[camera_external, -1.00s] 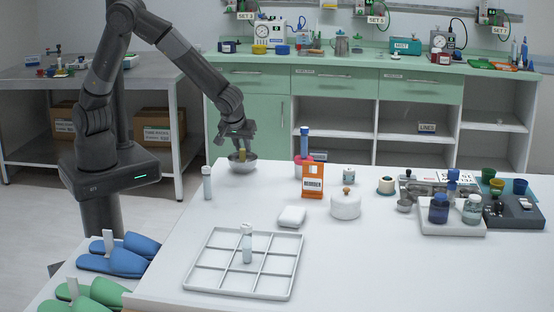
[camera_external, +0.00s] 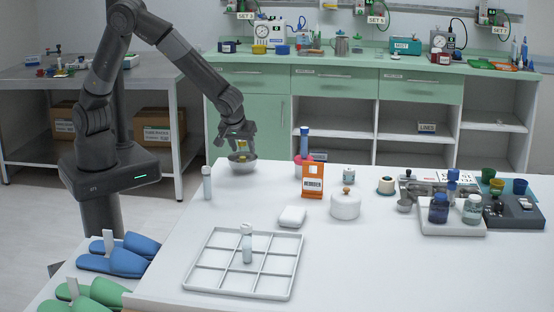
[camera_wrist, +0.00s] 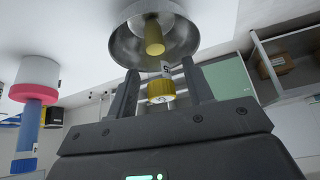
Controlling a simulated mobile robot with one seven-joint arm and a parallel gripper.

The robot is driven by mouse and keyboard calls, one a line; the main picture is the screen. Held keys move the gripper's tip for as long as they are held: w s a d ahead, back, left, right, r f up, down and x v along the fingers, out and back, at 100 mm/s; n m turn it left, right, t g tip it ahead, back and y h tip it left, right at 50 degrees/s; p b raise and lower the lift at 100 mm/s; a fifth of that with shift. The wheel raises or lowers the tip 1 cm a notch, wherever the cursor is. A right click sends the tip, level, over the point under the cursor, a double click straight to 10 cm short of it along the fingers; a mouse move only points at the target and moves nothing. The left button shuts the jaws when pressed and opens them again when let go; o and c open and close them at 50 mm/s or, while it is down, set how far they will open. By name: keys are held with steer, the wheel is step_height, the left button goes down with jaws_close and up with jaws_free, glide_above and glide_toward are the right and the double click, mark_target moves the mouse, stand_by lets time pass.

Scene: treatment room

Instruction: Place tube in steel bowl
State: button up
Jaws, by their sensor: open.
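The steel bowl (camera_external: 243,168) stands at the table's far left edge; it fills the top of the wrist view (camera_wrist: 120,42). My gripper (camera_external: 238,146) is just above it, fingers pointing down. In the wrist view my gripper (camera_wrist: 158,84) is open, with a finger on each side of a yellow-capped tube (camera_wrist: 160,88) and a visible gap to each. The tube has a pale label; its lower end is hard to make out. Another yellow shape (camera_wrist: 153,37) shows inside the bowl; I cannot tell whether it is a reflection. A pale tube (camera_external: 207,184) stands left of the bowl.
Another pale tube (camera_external: 247,244) stands in the white divided tray (camera_external: 200,283). A blue-topped tube in a pink and white holder (camera_external: 297,168) and an orange sign (camera_external: 314,180) stand right of the bowl. Free tabletop lies between bowl and tray.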

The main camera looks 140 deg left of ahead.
step_height(320, 180, up, 7)
steer(key=shift+r, duration=0.1)
stand_by(0.6)
stand_by(0.3)
steer(key=d+r+m+t+h, duration=0.1)
steer(key=d+r+m+t, duration=0.2)
steer(key=d+r+m, duration=0.5)
steer(key=d+r+m+t+h, duration=0.1)
steer(key=d+m+t+h, duration=0.15)
steer(key=d, duration=1.05)
steer(key=s+d+r+m+t, duration=0.1)
steer(key=s+d+r+m, duration=0.1)
steer(key=s+d+m, duration=0.3)
steer(key=s+d+r+m+t+h, duration=0.1)
steer(key=s+d+r+m+t, duration=0.1)
steer(key=s+d+m, duration=0.4)
steer(key=d+r+m, duration=0.1)
steer(key=d+m, duration=0.2)
steer(key=d, duration=0.4)
